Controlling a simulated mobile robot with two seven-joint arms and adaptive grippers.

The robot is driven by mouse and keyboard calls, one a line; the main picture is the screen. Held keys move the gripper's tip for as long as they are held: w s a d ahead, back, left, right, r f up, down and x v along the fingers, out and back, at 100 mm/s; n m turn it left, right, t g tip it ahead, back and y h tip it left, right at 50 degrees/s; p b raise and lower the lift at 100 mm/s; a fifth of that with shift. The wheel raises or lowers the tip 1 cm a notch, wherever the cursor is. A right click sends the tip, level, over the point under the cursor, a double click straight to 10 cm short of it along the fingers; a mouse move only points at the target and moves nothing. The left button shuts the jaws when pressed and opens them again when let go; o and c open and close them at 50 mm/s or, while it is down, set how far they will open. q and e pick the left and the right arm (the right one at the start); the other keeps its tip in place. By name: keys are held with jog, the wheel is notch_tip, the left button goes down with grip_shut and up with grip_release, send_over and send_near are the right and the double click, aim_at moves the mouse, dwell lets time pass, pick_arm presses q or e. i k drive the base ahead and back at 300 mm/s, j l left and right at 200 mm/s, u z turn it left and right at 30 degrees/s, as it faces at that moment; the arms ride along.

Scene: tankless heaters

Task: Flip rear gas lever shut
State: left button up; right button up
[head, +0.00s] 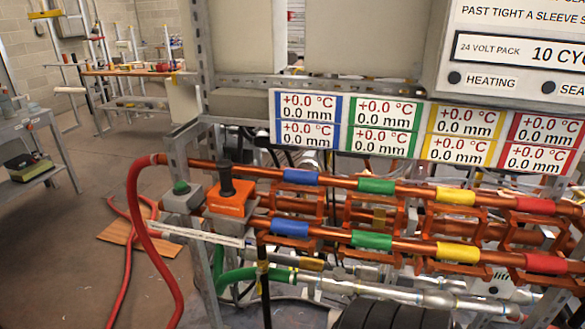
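Neither of my grippers shows in the head view. An orange box with an upright black handle (227,180) sits at the left end of the copper pipes, close to the rig's left post. It may be a lever, but I cannot tell whether it is the rear gas lever. Beside it on the left is a grey box with a green button (182,188). Below the orange box, a thin black upright part with a yellow band (262,250) stands by the lower pipes; what it is cannot be told. No other lever is clearly visible, and the pipes hide much of what lies behind.
Copper pipes with coloured bands (376,186) run across the rig under a display panel (384,127). A red hose (133,215) loops down to the floor on the left. A grey cart (32,121) stands far left. Floor (60,260) at the lower left is mostly clear.

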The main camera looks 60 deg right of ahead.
aim_at(258, 272)
jog(key=z, duration=1.65)
